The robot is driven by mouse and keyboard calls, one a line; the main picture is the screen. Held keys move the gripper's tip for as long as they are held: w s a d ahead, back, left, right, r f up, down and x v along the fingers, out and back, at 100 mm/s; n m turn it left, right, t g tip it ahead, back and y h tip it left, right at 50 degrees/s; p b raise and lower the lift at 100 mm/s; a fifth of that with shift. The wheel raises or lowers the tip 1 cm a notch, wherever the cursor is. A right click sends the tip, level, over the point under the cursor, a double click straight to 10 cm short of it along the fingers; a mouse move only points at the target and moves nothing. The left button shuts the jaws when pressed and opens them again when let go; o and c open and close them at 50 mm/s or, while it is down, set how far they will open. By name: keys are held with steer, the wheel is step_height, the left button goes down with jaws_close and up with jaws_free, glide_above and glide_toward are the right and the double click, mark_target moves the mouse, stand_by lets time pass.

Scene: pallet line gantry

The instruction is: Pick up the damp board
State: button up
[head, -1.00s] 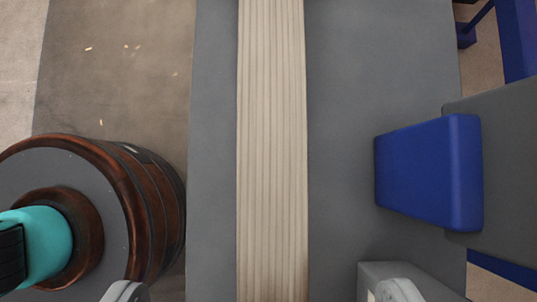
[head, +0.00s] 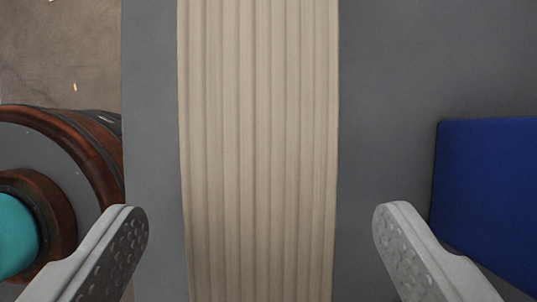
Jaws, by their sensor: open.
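A long pale wooden board (head: 260,140) with grooves along its length runs from the top to the bottom of the head view. It lies on a grey flat surface (head: 410,60), and both of its ends are out of the picture. My gripper (head: 260,225) is open, with one finger on each side of the board. There is a gap between each finger and the board's edge. I cannot tell how high the fingertips are above the surface. Whether the board is damp does not show clearly.
A blue block (head: 485,190) stands at the right, close to the right finger. A brown rounded body with a grey top (head: 75,160) and a teal part (head: 15,238) is at the lower left, near the left finger. Brown floor (head: 60,50) shows at the upper left.

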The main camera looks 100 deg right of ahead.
mark_target(262, 240)
steer(key=shift+a+f, duration=0.15)
steer(key=shift+f, duration=0.25)
steer(key=c, duration=1.3)
steer(key=shift+r, duration=5.05)
